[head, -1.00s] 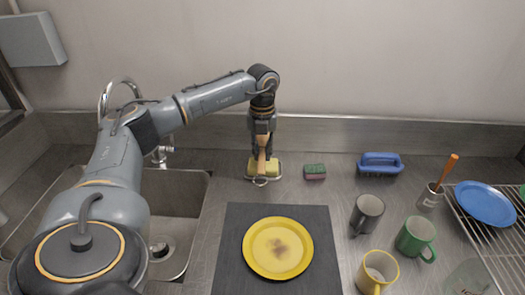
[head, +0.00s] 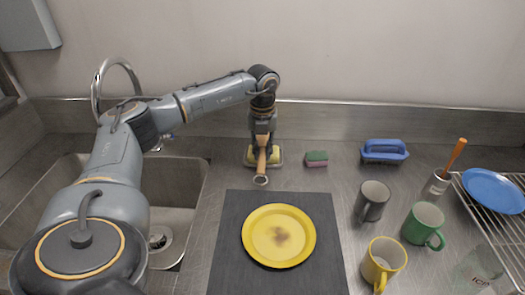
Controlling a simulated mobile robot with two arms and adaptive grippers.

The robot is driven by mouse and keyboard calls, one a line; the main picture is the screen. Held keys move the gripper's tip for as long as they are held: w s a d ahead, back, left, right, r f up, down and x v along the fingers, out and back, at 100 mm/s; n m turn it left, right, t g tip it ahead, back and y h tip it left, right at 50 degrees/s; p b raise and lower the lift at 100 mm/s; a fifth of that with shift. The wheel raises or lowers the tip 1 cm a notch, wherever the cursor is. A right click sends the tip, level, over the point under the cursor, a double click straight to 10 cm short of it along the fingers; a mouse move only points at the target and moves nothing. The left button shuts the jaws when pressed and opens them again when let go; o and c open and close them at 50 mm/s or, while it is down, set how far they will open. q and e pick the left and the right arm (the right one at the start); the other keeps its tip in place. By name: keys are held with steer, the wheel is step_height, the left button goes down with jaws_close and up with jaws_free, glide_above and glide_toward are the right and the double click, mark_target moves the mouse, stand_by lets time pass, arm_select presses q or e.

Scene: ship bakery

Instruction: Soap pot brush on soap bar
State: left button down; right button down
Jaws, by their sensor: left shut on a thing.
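My left gripper (head: 263,142) is shut on the wooden-handled pot brush (head: 261,166), behind the dark mat. The brush handle points down toward the front, with a round end nearest me. The yellow soap bar (head: 277,156) lies on its dish, directly under the gripper and brush, which partly cover it. The brush's bristles are hidden, so I cannot tell whether they touch the soap. My right gripper is not in view.
A stained yellow plate (head: 278,262) lies on the dark mat (head: 228,272). A green-and-pink sponge (head: 316,158) and a blue scrub brush (head: 384,151) lie right of the soap. Mugs (head: 371,203) and a drying rack (head: 480,222) stand at right. The sink (head: 180,190) is at left.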

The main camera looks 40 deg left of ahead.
mark_target(263, 150)
arm_select(q)
steer(key=shift+f+b, duration=0.3)
steer(key=shift+f, duration=0.2)
stand_by(0.7)
stand_by(1.1)
step_height(263, 150, up, 7)
steer(key=p, duration=0.6)
stand_by(0.9)
